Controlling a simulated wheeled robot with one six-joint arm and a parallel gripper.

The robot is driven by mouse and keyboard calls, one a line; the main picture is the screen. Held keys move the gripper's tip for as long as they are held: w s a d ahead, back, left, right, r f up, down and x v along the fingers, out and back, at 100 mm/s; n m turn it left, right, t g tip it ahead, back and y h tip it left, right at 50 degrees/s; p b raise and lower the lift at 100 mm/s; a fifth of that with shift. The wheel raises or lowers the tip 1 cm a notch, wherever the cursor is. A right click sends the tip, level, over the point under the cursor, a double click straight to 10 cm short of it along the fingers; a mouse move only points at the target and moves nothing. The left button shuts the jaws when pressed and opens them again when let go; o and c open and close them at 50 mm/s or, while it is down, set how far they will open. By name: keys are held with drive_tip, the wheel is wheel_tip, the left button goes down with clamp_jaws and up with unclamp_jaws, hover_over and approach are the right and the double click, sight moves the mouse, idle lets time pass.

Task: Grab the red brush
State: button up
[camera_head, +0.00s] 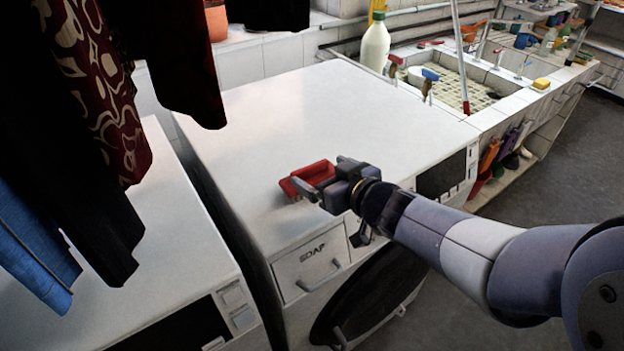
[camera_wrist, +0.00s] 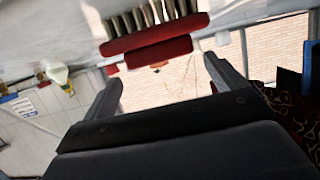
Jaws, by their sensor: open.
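The red brush (camera_head: 312,171) lies on the white top of a washing machine, close to its front edge. In the wrist view the brush (camera_wrist: 150,38) is a red block with a row of pale bristles, just beyond my fingertips. My gripper (camera_head: 322,178) is open beside the brush at the machine's front edge, and partly covers it in the head view. In the wrist view the two fingers of my gripper (camera_wrist: 162,72) are spread wide with nothing between them. I cannot tell whether a fingertip touches the brush.
The washing machine top (camera_head: 270,110) is otherwise mostly clear. Dark hanging clothes (camera_head: 95,110) fill the left. A pale bottle (camera_head: 375,45) stands at the back by the tiled sink (camera_head: 500,100). A second white machine (camera_head: 150,240) stands at the left, across a narrow gap.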

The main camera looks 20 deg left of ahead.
sight(312, 168)
drive_tip(key=shift+o, duration=0.7)
drive_tip(key=shift+w+a+f, duration=0.2)
drive_tip(key=shift+w, duration=0.1)
drive_tip(key=shift+b+x, duration=0.45)
drive_tip(key=shift+x, duration=1.8)
drive_tip(key=shift+s, duration=0.15)
drive_tip(key=shift+c, duration=0.3)
drive_tip(key=c, duration=0.9)
drive_tip(key=shift+o, duration=0.2)
